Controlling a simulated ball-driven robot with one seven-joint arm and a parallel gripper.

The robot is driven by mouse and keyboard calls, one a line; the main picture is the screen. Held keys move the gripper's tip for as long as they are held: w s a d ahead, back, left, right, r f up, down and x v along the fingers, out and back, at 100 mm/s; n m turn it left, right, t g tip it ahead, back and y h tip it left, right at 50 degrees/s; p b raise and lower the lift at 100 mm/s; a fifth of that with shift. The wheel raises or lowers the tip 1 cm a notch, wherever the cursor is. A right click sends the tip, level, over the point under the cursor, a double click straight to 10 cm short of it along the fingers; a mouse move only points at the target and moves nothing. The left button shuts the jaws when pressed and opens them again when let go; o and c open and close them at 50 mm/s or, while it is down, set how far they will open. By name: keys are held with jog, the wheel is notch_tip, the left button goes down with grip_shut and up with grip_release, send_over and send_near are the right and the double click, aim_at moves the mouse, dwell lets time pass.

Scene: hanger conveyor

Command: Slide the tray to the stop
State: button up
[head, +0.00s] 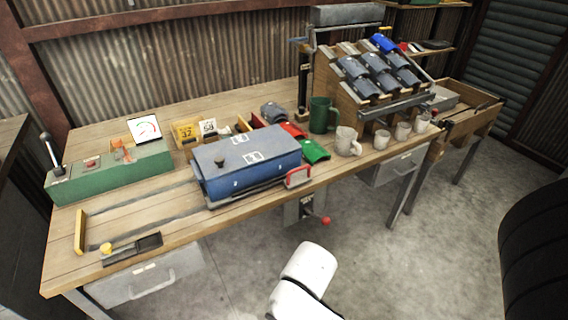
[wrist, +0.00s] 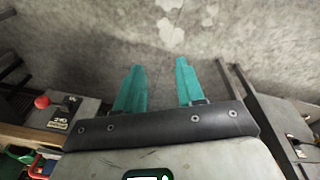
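A blue box-like unit (head: 245,160) with a dark knob and white labels on top sits on the workbench; it may be the tray or a cover over it, I cannot tell. A red handle (head: 298,176) stands at its right end. Two dark slots run left from it toward a yellow bar (head: 80,232), which looks like the stop; box and bar are well apart. My gripper (wrist: 160,64) shows in the wrist view with its teal fingers apart and empty over the concrete floor, clear of the bench. The red handle also shows at that view's lower left edge (wrist: 40,168).
A red ball knob (head: 326,220) sticks out under the bench's front edge. A green control box (head: 110,172) with a lever stands at the left. Mugs (head: 348,141) and a rack of curved grey pieces (head: 375,72) stand at the right.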

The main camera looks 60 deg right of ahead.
jog(key=w+d+r+m+h, duration=0.1)
jog(key=w+d+r+m, duration=0.3)
jog(key=d, duration=0.4)
jog(key=m+p, duration=0.4)
jog(key=m, duration=1.5)
send_near(299, 168)
jog(key=shift+t+y, duration=0.3)
jog(key=shift+y, duration=0.1)
jog(key=f, duration=0.2)
jog(key=d+f, duration=0.1)
jog(key=f, duration=0.4)
jog(key=shift+w+d+f, duration=0.3)
jog(key=shift+f, duration=0.05)
jog(key=shift+c, duration=0.5)
grip_shut()
